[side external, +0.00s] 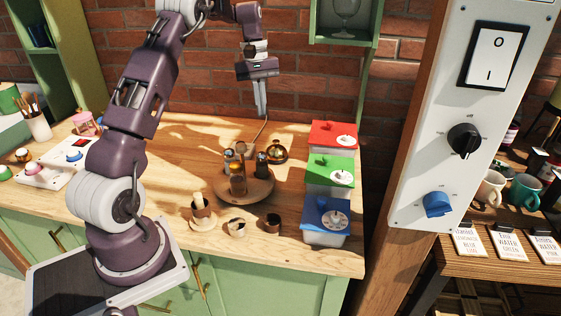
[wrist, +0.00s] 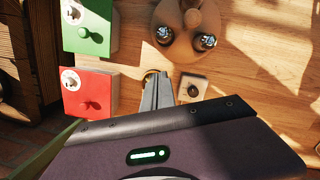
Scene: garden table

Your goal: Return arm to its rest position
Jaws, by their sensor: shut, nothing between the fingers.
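My gripper (side external: 262,112) is shut and empty. In the side view it points down, high above the back of the wooden table (side external: 290,245), in front of the brick wall. In the wrist view my gripper (wrist: 156,75) is seen from above, its fingers together over the tabletop. It touches nothing that I can see.
A round wooden tray (side external: 259,188) with small bottles stands below my gripper. Red (side external: 333,134), green (side external: 330,172) and blue (side external: 326,217) lidded boxes line the right edge. A shelf (side external: 345,40) hangs at upper right. Small cups (side external: 237,226) stand in front.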

